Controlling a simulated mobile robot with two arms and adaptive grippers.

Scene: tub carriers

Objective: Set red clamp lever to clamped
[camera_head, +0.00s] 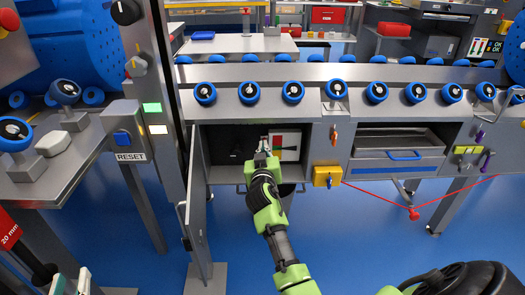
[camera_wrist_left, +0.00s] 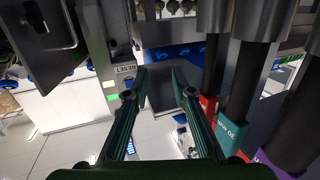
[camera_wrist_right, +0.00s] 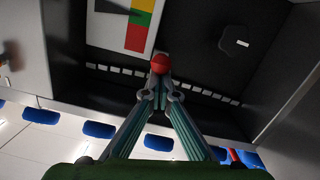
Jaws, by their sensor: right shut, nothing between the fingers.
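A red round knob (camera_wrist_right: 160,62), seemingly the end of the red clamp lever, shows just beyond the fingertips in the right wrist view. Its shaft is hidden, so I cannot tell the lever's setting. My right gripper (camera_wrist_right: 161,88) is shut and empty, its tips at or very close to the knob. In the head view the right gripper (camera_head: 264,146) reaches into an open cabinet and covers the knob. My left gripper (camera_wrist_left: 160,80) is open and empty in the left wrist view, away from the cabinet.
Inside the cabinet is a white panel with a green, yellow and red scale (camera_wrist_right: 139,22), and a dark dial (camera_wrist_right: 232,40). The open door (camera_head: 196,215) stands left. An orange lever (camera_head: 333,136) and yellow box (camera_head: 326,177) sit right. Labelled tools, one red (camera_wrist_left: 207,104), hang near my left gripper.

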